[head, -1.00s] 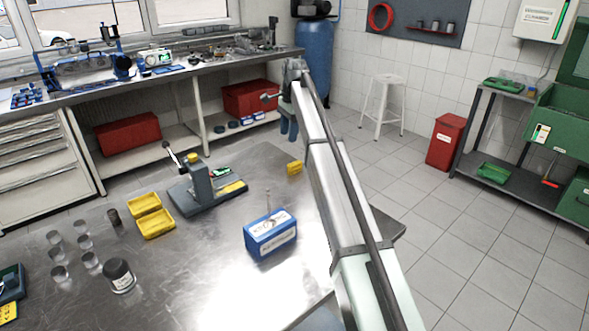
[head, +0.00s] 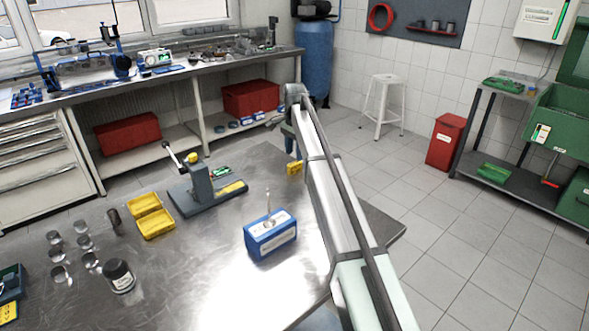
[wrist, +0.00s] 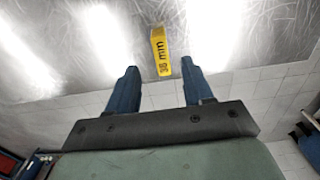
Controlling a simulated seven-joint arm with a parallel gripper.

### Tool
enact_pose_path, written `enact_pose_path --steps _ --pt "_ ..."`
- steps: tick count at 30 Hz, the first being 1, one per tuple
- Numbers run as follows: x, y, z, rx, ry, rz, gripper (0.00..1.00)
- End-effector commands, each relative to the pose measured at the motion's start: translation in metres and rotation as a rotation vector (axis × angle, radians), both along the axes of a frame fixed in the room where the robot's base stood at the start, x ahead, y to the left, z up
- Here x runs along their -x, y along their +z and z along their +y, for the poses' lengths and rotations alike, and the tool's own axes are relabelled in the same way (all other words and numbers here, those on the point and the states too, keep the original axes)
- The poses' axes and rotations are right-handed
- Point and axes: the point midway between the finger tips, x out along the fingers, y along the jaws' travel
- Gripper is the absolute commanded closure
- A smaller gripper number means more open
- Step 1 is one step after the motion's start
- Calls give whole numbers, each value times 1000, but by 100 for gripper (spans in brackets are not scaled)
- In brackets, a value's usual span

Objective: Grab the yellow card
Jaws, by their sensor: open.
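The yellow card (wrist: 160,50), marked "38 min", stands near the table edge. In the wrist view it lies just beyond my gripper (wrist: 159,66), lined up with the gap between the blue fingers. The fingers are open and empty, and the card looks apart from both. In the head view a small yellow piece (head: 294,168), which looks like the same card, stands at the table's far right edge. My gripper (head: 291,143) is just above and behind it there, partly hidden by my arm.
A blue box (head: 271,236) stands on the metal table (head: 215,280) in front of the card. Floor lies beyond the edge.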

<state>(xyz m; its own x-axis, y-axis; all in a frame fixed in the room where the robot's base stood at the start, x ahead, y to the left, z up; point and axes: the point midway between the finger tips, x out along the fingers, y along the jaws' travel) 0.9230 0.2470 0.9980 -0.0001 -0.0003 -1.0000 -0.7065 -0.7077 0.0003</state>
Motion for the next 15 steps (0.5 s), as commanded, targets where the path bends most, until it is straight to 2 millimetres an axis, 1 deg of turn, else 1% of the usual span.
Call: enact_pose_path --steps 1,8,10,15 --pt "1 -6 0 0 0 0 49" --pt "0 -17 0 0 -1 0 49" --pt "-1 -23 0 0 -1 1 49" --pt "-2 -46 0 0 -1 1 49"
